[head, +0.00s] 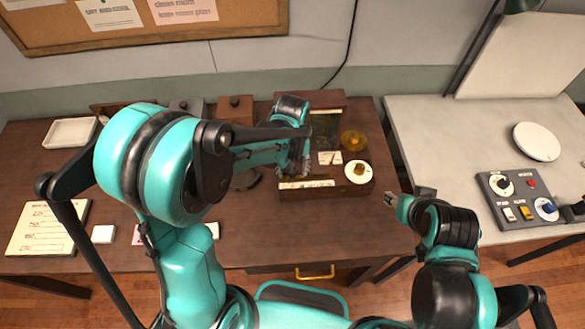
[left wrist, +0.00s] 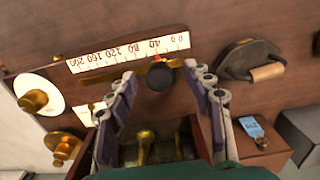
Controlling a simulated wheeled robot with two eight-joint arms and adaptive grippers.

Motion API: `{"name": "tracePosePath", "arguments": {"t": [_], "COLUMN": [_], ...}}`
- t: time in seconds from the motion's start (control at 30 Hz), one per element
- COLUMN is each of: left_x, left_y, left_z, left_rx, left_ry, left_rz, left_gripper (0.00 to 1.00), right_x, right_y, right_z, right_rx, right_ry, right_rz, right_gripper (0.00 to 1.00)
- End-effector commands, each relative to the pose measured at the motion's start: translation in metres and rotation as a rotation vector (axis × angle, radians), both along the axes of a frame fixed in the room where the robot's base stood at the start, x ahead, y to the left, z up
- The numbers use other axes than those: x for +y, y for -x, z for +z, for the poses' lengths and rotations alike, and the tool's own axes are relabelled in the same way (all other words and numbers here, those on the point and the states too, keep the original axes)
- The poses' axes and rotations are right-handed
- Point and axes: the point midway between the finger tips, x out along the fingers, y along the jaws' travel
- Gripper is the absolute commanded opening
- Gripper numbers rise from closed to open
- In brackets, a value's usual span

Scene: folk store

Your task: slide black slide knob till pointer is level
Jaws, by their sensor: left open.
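The black slide knob (left wrist: 160,78) shows in the left wrist view, close to a brass bar below a white numbered scale (left wrist: 130,52). It lies between the two fingertips of my left gripper (left wrist: 158,70), which is open; I cannot tell whether either finger touches it. In the head view my left gripper (head: 294,171) is over the wooden instrument (head: 325,192) and hides the knob. A small red mark shows by the brass bar, but I cannot tell the pointer's tilt. My right gripper (head: 391,201) is right of the instrument, apart from it; its jaw opening is unclear.
A white dial with a brass knob (head: 359,171) and an amber round part (head: 353,141) are on the instrument's right. A black-framed item with a wooden handle (left wrist: 268,72) lies beside it. A control box (head: 518,199) stands on the right table.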

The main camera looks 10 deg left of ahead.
Motion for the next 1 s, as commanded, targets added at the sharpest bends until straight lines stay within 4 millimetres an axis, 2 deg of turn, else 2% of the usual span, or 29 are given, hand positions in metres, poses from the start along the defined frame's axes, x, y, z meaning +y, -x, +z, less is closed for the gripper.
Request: {"name": "tracePosePath", "arguments": {"t": [0.7, 1.0], "left_x": [0.000, 0.000], "left_y": [0.000, 0.000], "left_z": [0.063, 0.066], "left_rx": [0.000, 0.000], "left_ry": [0.000, 0.000], "left_rz": [0.000, 0.000], "left_gripper": [0.52, 0.52], "right_x": [0.000, 0.000], "right_y": [0.000, 0.000], "right_z": [0.045, 0.047], "right_rx": [0.000, 0.000], "right_ry": [0.000, 0.000], "right_rz": [0.000, 0.000], "right_gripper": [0.40, 0.40]}}
